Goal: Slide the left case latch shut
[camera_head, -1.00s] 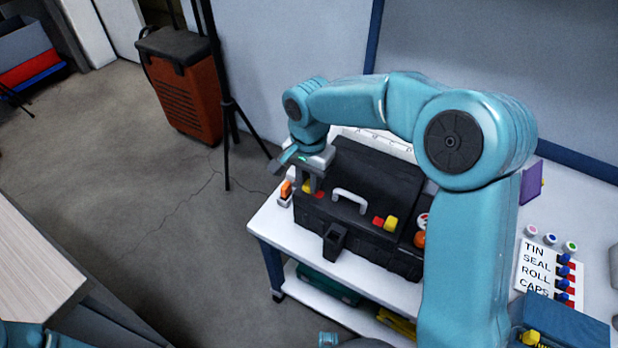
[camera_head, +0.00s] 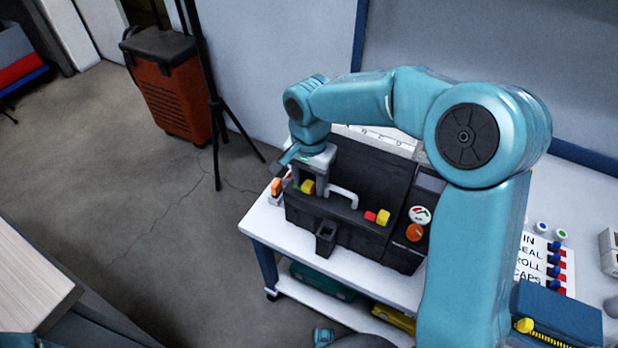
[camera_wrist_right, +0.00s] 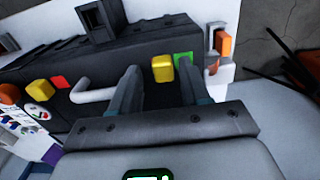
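The black case (camera_head: 350,240) stands on a white bench, its lid raised. The left latch (camera_head: 308,187) is a yellow block on its front; it also shows in the right wrist view (camera_wrist_right: 162,68). A green patch (camera_wrist_right: 184,60) shows on its outer side, and no red shows beside it. The right latch (camera_head: 383,216) is yellow with a red patch (camera_head: 370,215) beside it. My right gripper (camera_head: 310,180) is at the left latch. In the right wrist view its fingers (camera_wrist_right: 160,88) are apart, one on each side of the latch; contact is unclear. My left gripper is out of view.
A white handle (camera_head: 342,195) lies just right of the right gripper. A black open holder (camera_head: 326,236) juts from the case front. An orange-and-white item (camera_head: 277,188) stands left of the case. A tripod (camera_head: 216,110) stands on the floor behind left.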

